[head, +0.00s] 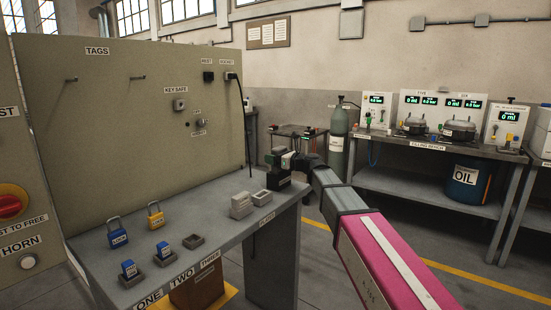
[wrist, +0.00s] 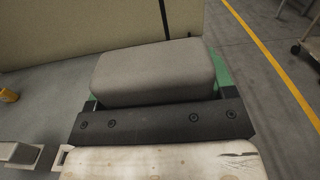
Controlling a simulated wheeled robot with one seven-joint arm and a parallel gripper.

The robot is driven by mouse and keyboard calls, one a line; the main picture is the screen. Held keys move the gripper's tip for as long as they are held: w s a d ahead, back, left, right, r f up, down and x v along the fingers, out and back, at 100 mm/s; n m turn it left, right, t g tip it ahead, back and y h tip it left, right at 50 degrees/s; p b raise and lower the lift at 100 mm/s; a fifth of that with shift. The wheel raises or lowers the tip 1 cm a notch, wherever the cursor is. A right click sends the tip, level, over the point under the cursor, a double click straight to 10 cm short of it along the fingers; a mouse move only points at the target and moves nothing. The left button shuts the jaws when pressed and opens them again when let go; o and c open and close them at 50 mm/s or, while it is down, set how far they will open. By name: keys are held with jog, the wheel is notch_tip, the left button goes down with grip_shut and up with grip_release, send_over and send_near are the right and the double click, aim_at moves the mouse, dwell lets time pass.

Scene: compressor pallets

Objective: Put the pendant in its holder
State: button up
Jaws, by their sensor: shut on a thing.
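Two small grey boxes (head: 241,206) stand at the bench's right end. One is an open-topped box (head: 262,197); I cannot tell whether it is the holder. Both show partly at lower left in the wrist view.
The bench (head: 220,262) carries a blue padlock (head: 117,237), a yellow padlock (head: 156,217), two blue pieces in grey seats (head: 163,252) and an empty seat (head: 193,241). A black cable (head: 247,125) hangs from the panel (head: 150,150) behind. Floor lies right of the bench.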

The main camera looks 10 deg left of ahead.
jog(key=o, duration=1.1)
jog(key=shift+f, duration=0.1)
jog(key=shift+o, duration=0.2)
